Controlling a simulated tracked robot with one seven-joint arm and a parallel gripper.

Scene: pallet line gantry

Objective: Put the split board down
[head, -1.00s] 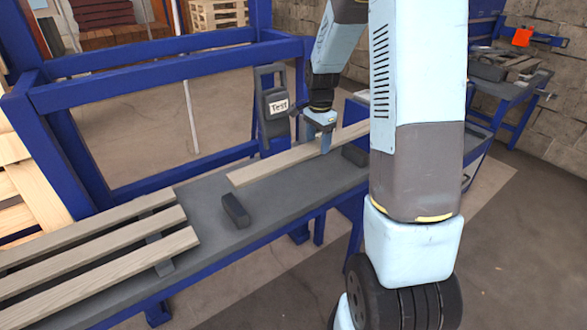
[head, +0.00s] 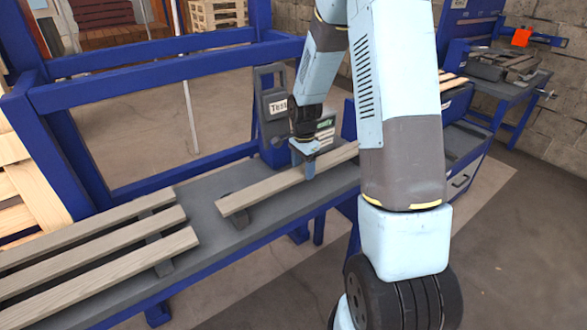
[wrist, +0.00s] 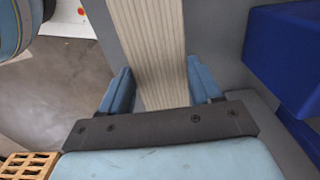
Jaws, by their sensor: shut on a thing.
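The board (head: 265,188) is a long pale wooden plank lying slantwise over the grey bench (head: 265,238). My gripper (head: 304,172) is shut on it from above, right of its visible middle. In the wrist view the board (wrist: 148,35) runs between the two blue fingers of my gripper (wrist: 158,85). The board's right end is hidden behind my arm. No split shows on the visible part.
Several slats (head: 100,250) lie side by side on the bench at the left. A dark tester marked "Test" (head: 271,108) stands behind the board. Blue frame beams (head: 160,92) rise along the back. Bare bench lies in front of the board.

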